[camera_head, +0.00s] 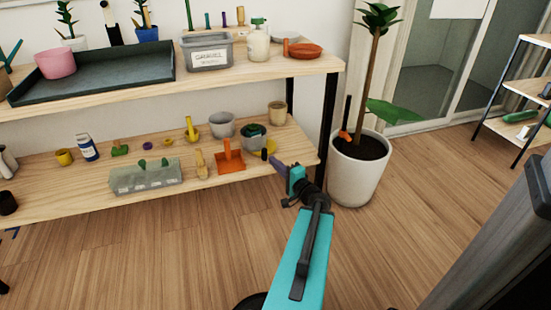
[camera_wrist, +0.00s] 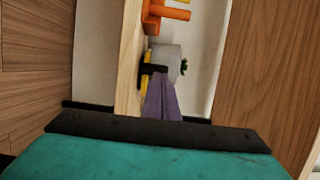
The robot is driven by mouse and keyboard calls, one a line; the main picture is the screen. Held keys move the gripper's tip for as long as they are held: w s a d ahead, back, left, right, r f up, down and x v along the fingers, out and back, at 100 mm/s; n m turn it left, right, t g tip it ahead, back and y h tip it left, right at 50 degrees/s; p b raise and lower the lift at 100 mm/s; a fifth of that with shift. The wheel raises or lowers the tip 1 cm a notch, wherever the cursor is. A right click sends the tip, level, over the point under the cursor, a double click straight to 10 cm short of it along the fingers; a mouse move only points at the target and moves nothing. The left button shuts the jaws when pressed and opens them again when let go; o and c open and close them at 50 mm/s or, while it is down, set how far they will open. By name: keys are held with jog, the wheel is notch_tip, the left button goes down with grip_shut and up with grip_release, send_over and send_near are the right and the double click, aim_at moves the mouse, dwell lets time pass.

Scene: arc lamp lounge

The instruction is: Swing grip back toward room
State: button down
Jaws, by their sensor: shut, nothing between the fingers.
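My gripper (camera_head: 275,162) is at the right end of the lower wooden shelf (camera_head: 60,203), by its front edge. Its purple fingers are shut and empty. In the wrist view the fingers of my gripper (camera_wrist: 160,82) point at a small black and yellow item (camera_wrist: 149,58) on the shelf. A grey pot with a green plant (camera_wrist: 168,62) is just behind that item. I cannot tell whether the fingertips touch the item. The orange dustpan-like tool (camera_head: 229,160) lies left of my gripper, and its edge shows in the wrist view (camera_wrist: 155,15).
A large white planter (camera_head: 351,183) stands on the floor right of my gripper, close to my arm. The upper shelf (camera_head: 215,80) holds a tray, a labelled bin and bottles. Open wooden floor (camera_head: 430,190) lies to the right, before another rack (camera_head: 510,130).

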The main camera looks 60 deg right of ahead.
jog(key=shift+s+a+p, duration=0.4)
jog(key=shift+a+p, duration=0.3)
jog(key=shift+p, duration=0.7)
jog(key=shift+s+a+p, duration=0.35)
jog(key=shift+a+p, duration=0.3)
jog(key=shift+p, duration=0.75)
jog(key=shift+s+a+p, duration=0.4)
jog(key=shift+a+p, duration=0.3)
jog(key=shift+p, duration=0.7)
